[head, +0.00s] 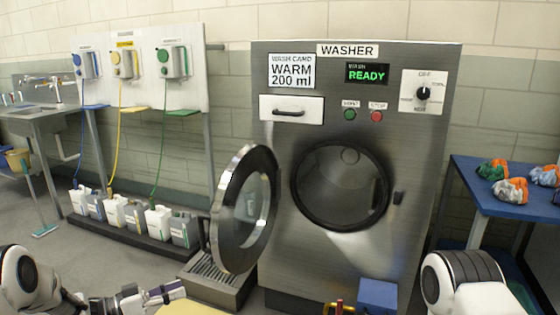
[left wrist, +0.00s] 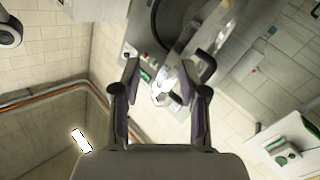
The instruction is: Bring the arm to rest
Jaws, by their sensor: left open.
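My left gripper (head: 152,297) is low in the head view, in front of the washer and left of its open door. In the left wrist view my left gripper (left wrist: 165,80) has its two fingers spread apart, with nothing held between them. The left arm comes in from the bottom left corner. Of my right arm only a white and black link (head: 465,280) shows at the lower right; its gripper is out of view.
The steel washer (head: 270,160) reads READY. Its round door (head: 245,208) stands open toward the left, close to my left gripper. Several jugs (head: 115,211) stand on a low rack at left. A blue table (head: 475,195) with several cloth bundles (head: 511,191) is at right.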

